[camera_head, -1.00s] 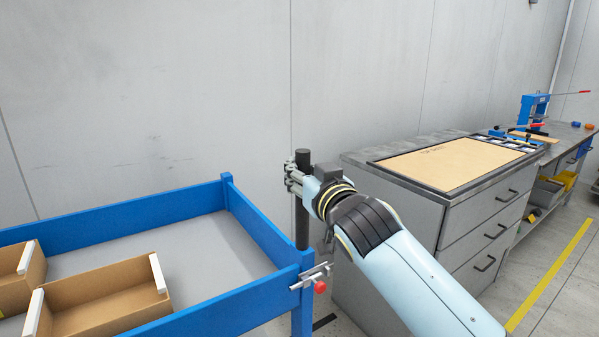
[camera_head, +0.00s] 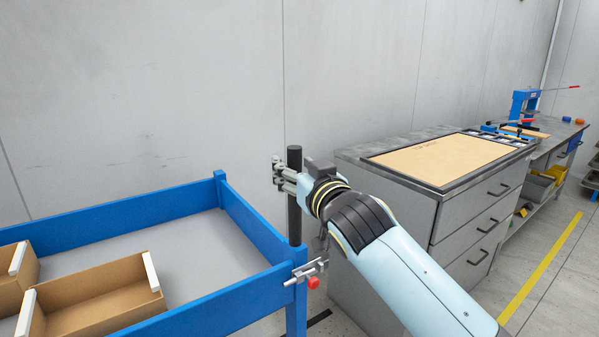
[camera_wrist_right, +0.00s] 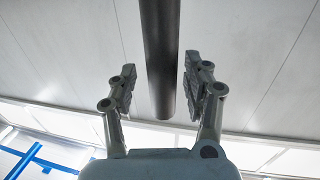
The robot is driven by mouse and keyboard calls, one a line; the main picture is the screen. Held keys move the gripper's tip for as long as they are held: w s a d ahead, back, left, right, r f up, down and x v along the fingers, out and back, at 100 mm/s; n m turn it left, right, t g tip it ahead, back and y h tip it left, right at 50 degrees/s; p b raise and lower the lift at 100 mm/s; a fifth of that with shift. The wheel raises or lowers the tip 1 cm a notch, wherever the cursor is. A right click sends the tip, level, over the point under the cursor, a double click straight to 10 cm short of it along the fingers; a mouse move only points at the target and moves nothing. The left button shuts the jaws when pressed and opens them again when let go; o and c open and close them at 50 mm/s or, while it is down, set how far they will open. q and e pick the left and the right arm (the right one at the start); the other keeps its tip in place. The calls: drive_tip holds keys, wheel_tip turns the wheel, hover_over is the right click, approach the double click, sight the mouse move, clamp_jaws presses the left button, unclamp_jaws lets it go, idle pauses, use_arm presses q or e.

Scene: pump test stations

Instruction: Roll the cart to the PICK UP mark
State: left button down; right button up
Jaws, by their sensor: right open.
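The cart (camera_head: 136,224) has blue rails and a grey deck, and stands at the lower left of the head view. A dark upright post (camera_head: 294,215) rises at its near right corner. My right gripper (camera_head: 279,174) is at the upper part of this post. In the right wrist view the post (camera_wrist_right: 160,60) passes between the two open fingers (camera_wrist_right: 160,85), with a gap on each side. My left gripper is not in view. I see no PICK UP mark that I can read.
Cardboard boxes (camera_head: 95,300) with white edges sit on the cart. A latch with a red knob (camera_head: 313,282) is on its corner. A grey drawer cabinet (camera_head: 460,230) stands close on the right. A yellow floor line (camera_head: 540,270) runs beyond it. A wall is behind.

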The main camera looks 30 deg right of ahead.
drive_tip(key=s+a, duration=0.1)
drive_tip(key=s, duration=1.1)
drive_tip(key=shift+a, duration=0.2)
drive_tip(key=shift+w+f, duration=0.1)
drive_tip(key=shift+f, duration=0.05)
wheel_tip(320, 180, down, 26)
drive_tip(key=s+g+b, duration=0.2)
drive_tip(key=g+b, duration=0.3)
drive_tip(key=s+d+f+g, duration=0.1)
drive_tip(key=s+f, duration=0.2)
drive_tip(key=f, duration=0.3)
drive_tip(key=s+f+g+y+b, duration=0.1)
drive_tip(key=s+f+g, duration=0.15)
drive_tip(key=f, duration=0.35)
drive_tip(key=s+d+f, duration=0.1)
drive_tip(key=s+f, duration=0.3)
drive_tip(key=f, duration=0.3)
drive_tip(key=s+f+g, duration=0.2)
drive_tip(key=s+f, duration=0.4)
drive_tip(key=s, duration=0.4)
drive_tip(key=s+d+f+n+g+b, duration=0.1)
drive_tip(key=s+f+g, duration=0.2)
drive_tip(key=s+f, duration=0.4)
drive_tip(key=s+f+g+b, duration=0.1)
drive_tip(key=s+f+g, duration=0.2)
drive_tip(key=s, duration=1.1)
wheel_tip(320, 180, down, 4)
drive_tip(key=shift+s+d+r+n, duration=0.15)
drive_tip(key=shift+s+d+n, duration=0.15)
drive_tip(key=shift+d+n, duration=0.1)
